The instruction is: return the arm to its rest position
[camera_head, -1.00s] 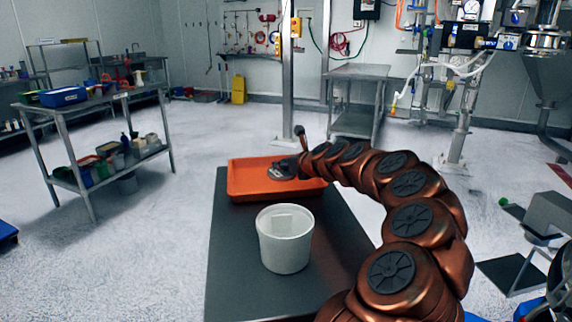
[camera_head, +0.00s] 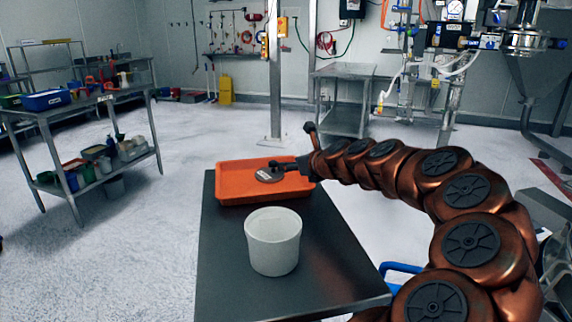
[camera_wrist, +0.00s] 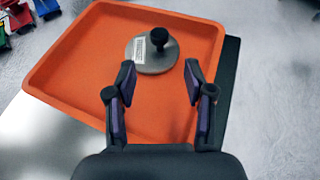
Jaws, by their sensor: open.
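My gripper (camera_wrist: 158,82) is open and empty in the wrist view, with its two dark, purple-padded fingers apart over the orange tray (camera_wrist: 75,75). In the head view my gripper (camera_head: 282,164) is at the right part of the orange tray (camera_head: 232,188). A round grey disc with a black knob (camera_wrist: 150,58) and a small white label lies in the tray, just beyond my fingertips. The disc (camera_head: 268,175) also shows in the head view, beside my gripper. My arm (camera_head: 440,175) reaches in from the right.
A white bucket (camera_head: 273,243) stands on the dark table (camera_head: 225,270) in front of the tray. A shelf cart (camera_head: 85,115) with bins stands at left. A metal table (camera_head: 343,90) and machinery stand at the back. The floor between is open.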

